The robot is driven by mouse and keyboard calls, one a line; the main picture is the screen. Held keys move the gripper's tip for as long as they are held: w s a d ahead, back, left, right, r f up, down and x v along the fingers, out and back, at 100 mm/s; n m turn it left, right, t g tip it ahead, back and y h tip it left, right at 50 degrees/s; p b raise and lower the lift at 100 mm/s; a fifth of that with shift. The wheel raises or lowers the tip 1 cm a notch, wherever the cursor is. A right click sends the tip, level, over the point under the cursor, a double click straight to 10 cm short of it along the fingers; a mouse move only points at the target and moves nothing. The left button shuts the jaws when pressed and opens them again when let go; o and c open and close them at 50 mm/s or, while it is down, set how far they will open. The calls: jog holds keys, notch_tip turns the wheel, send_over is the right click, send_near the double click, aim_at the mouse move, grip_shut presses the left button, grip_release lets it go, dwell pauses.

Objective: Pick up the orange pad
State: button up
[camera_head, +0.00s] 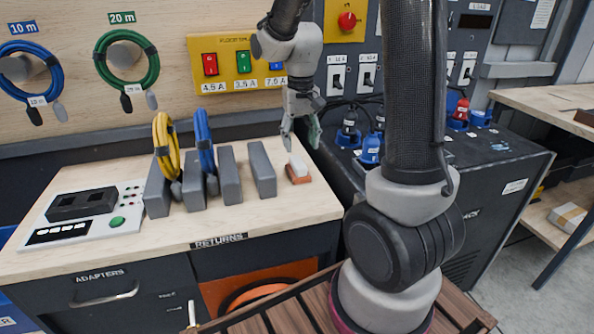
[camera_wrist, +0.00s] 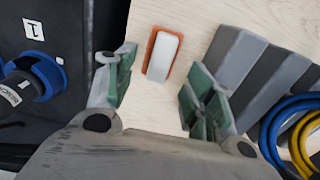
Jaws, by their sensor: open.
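The orange pad (camera_head: 299,178) lies on the wooden bench top near its right edge, with a white block (camera_head: 298,165) on top of it. In the wrist view the orange pad (camera_wrist: 152,50) shows as an orange rim around the white block (camera_wrist: 163,57). My gripper (camera_head: 301,136) points down above the pad, apart from it. In the wrist view my gripper (camera_wrist: 157,98) is open and empty, with its green-lined fingers on either side and the pad ahead between them.
Grey upright dividers (camera_head: 262,169) stand just left of the pad, with yellow (camera_head: 166,144) and blue (camera_head: 204,139) cable coils among them. A dark cabinet (camera_head: 490,160) with blue connectors (camera_head: 370,149) stands right of the bench. Bare wood lies in front of the pad.

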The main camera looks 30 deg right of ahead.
aim_at(298, 161)
jog(key=f, duration=0.7)
jog(key=shift+w+a+f, duration=0.1)
jog(key=shift+w+f, duration=0.25)
jog(key=shift+c, duration=0.4)
jog(key=c, duration=1)
